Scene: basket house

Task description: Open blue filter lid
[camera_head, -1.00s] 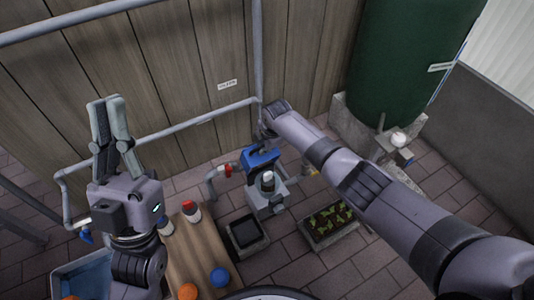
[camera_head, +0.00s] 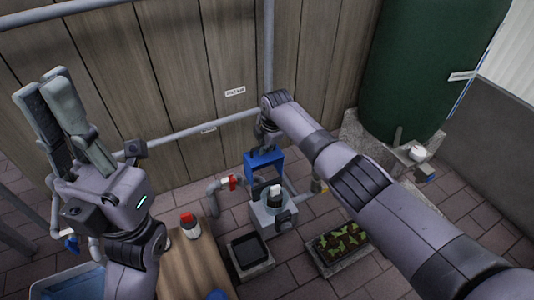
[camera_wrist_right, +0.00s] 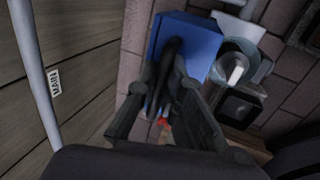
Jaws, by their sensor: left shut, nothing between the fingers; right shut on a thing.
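The blue filter lid (camera_head: 264,161) stands raised behind the grey filter housing (camera_head: 268,216), tilted up from its top. A white-topped dark cylinder (camera_head: 274,194) shows in the open housing. My right gripper (camera_head: 267,143) is at the lid's upper edge and shut on it; the grip is partly hidden by the wrist. In the right wrist view the lid (camera_wrist_right: 190,38) lies at the tips of my right gripper (camera_wrist_right: 167,75); the exact contact is dark. My left gripper (camera_head: 43,85) is shut and empty, raised at the left, well away from the filter.
A grey pipe with a red-handled valve (camera_head: 232,182) runs left of the housing. A wooden table (camera_head: 190,265) with a red-capped bottle (camera_head: 189,225), a black tray (camera_head: 249,250) and a planter (camera_head: 341,243) stand nearby. The plank wall (camera_head: 180,80) is close behind.

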